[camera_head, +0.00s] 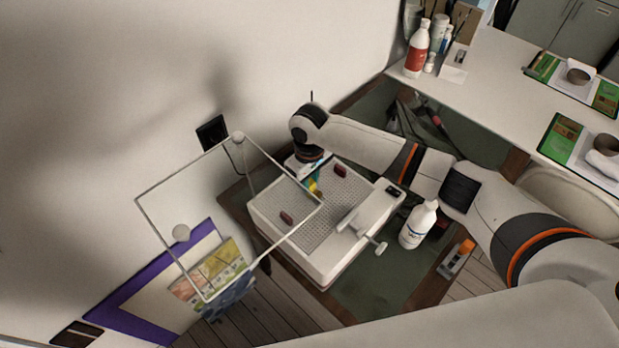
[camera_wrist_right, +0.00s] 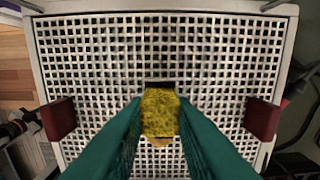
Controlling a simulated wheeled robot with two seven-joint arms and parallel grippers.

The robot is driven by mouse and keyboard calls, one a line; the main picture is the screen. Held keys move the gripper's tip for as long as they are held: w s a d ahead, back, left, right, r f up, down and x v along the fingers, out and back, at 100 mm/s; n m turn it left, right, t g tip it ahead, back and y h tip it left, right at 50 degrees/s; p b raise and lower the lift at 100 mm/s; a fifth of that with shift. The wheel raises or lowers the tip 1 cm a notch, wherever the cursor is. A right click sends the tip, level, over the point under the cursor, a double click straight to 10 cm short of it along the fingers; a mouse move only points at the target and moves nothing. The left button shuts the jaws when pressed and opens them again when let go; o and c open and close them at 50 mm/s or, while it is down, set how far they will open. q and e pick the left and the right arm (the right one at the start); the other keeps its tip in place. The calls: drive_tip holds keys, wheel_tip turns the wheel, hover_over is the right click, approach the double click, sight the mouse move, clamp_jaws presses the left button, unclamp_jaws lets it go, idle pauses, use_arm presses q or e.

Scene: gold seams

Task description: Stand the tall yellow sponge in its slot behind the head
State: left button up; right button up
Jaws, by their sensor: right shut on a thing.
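A white machine (camera_head: 290,252) with a perforated grid top (camera_wrist_right: 215,60) stands on the floor mat by the wall. My right gripper (camera_head: 314,183) points down over the back of the grid. Its teal fingers (camera_wrist_right: 160,125) are shut on the yellow sponge (camera_wrist_right: 160,110), which shows between them in the wrist view. A small dark slot opening (camera_wrist_right: 159,85) lies in the grid right beside the sponge's upper end in that view. I cannot tell whether the sponge touches the grid. Its lower end is hard to make out. My left gripper is not in view.
Two dark red blocks (camera_wrist_right: 59,118) (camera_wrist_right: 262,119) sit on the grid, either side of my fingers. A clear framed panel (camera_head: 168,190) rises at the machine's left. A white bottle (camera_head: 417,225) stands at its right. The wall is close behind.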

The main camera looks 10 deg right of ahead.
drive_tip(key=shift+f+b, duration=0.45)
drive_tip(key=shift+f, duration=0.6)
idle(0.8)
drive_tip(key=o, duration=1)
drive_tip(key=shift+o, duration=0.2)
drive_tip(key=shift+r, duration=0.1)
drive_tip(key=shift+r+p, duration=3.45)
drive_tip(key=shift+p, duration=0.6)
